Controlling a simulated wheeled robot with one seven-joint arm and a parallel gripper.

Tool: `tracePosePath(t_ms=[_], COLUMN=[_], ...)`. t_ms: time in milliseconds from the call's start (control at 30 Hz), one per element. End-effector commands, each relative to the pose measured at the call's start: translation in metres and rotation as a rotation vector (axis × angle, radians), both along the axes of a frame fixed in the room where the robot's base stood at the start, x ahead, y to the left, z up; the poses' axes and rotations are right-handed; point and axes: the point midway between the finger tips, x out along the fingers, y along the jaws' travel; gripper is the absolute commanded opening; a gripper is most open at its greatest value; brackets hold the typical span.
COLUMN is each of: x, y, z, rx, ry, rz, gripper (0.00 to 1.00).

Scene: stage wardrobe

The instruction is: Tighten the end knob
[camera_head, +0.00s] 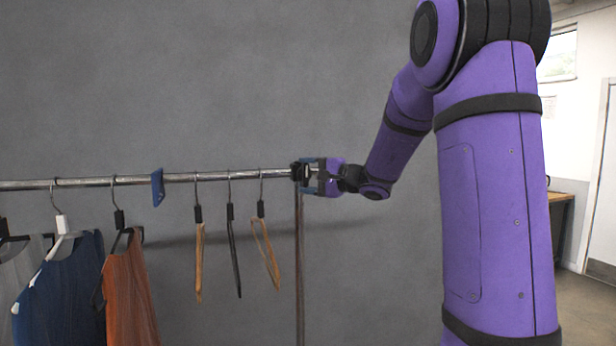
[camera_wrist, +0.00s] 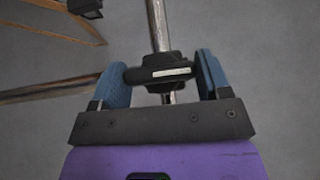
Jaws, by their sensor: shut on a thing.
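The black end knob (camera_wrist: 160,72) sits at the end of the chrome rail (camera_wrist: 158,25), with a pale strip across its face. In the head view the knob (camera_head: 297,172) is at the rail's right end, partly hidden by my gripper (camera_head: 312,176). My gripper (camera_wrist: 163,78) comes in from the right and is shut on the knob. Its blue pads stand on either side of the knob's crossbar in the wrist view.
An upright post (camera_head: 299,265) stands below the knob. Empty hangers (camera_head: 231,250) hang close to the left of it, then a blue tag (camera_head: 157,187) on the rail and garments (camera_head: 128,290). A grey wall (camera_head: 250,80) is behind.

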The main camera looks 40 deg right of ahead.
Motion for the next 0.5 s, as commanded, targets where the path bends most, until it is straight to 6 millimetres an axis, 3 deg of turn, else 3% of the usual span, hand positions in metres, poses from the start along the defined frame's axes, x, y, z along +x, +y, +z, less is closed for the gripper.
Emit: tracePosePath(t_ms=[33, 67, 167, 500], x=[-0.0002, -0.0003, -0.0002, -0.0027], y=[0.0005, 0.0005, 0.0005, -0.0014], z=[-0.0012, -0.0012, -0.0011, -0.0004], rx=[0.001, 0.001, 0.001, 0.000], ry=[0.003, 0.003, 0.003, 0.001], rz=[0.001, 0.001, 0.001, 0.000], gripper=[0.47, 0.72, 0.95, 0.96])
